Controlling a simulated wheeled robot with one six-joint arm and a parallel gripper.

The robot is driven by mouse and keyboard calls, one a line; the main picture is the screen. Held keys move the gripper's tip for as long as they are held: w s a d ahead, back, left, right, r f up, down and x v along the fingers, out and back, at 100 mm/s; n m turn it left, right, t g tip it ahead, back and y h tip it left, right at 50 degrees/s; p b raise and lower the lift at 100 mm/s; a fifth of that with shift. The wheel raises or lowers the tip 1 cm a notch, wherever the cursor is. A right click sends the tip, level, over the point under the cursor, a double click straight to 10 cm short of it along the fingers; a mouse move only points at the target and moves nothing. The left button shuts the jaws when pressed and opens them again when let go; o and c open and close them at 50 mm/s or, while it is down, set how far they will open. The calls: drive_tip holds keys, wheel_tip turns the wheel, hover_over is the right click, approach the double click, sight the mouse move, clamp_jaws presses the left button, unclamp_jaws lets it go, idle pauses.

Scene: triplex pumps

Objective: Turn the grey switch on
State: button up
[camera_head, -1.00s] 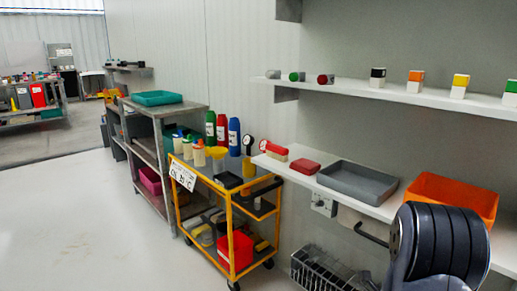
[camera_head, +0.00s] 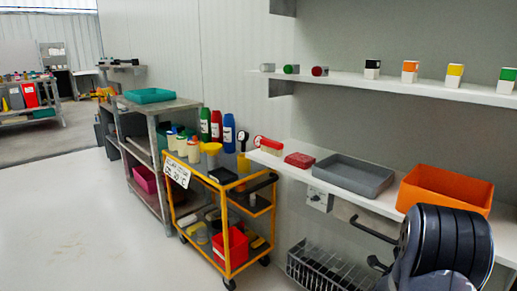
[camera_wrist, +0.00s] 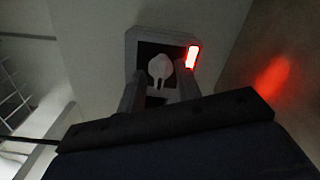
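The grey switch (camera_wrist: 160,70) is a pale rotary knob on a dark plate in a light-framed panel, in the upper middle of the wrist view. A red light (camera_wrist: 193,57) glows at the plate's right side. The panel shows small in the head view as a grey switch box (camera_head: 318,200) on the wall under the shelf. My gripper (camera_wrist: 160,83) is open, its two fingers apart and pointing at the panel, with the knob showing between and beyond their tips. I cannot tell whether the fingers touch the knob. The lower part of the panel is partly hidden by my gripper.
A white shelf (camera_head: 285,166) with a grey tray (camera_head: 352,178) and an orange bin (camera_head: 445,192) runs above the switch box. A wire basket (camera_head: 325,270) is below. A yellow trolley (camera_head: 228,240) stands to the left. The floor at left is clear.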

drive_tip(key=shift+s+a+n+p, duration=0.35)
drive_tip(key=shift+n+p, duration=1.8)
drive_tip(key=shift+p, duration=0.2)
drive_tip(key=shift+s+a+n+p, duration=0.35)
drive_tip(key=shift+n+p, duration=1.85)
drive_tip(key=shift+p, duration=0.1)
drive_tip(key=shift+s+a+n+p, duration=0.35)
drive_tip(key=shift+n+p, duration=1.8)
drive_tip(key=shift+p, duration=0.2)
drive_tip(key=shift+f, duration=0.1)
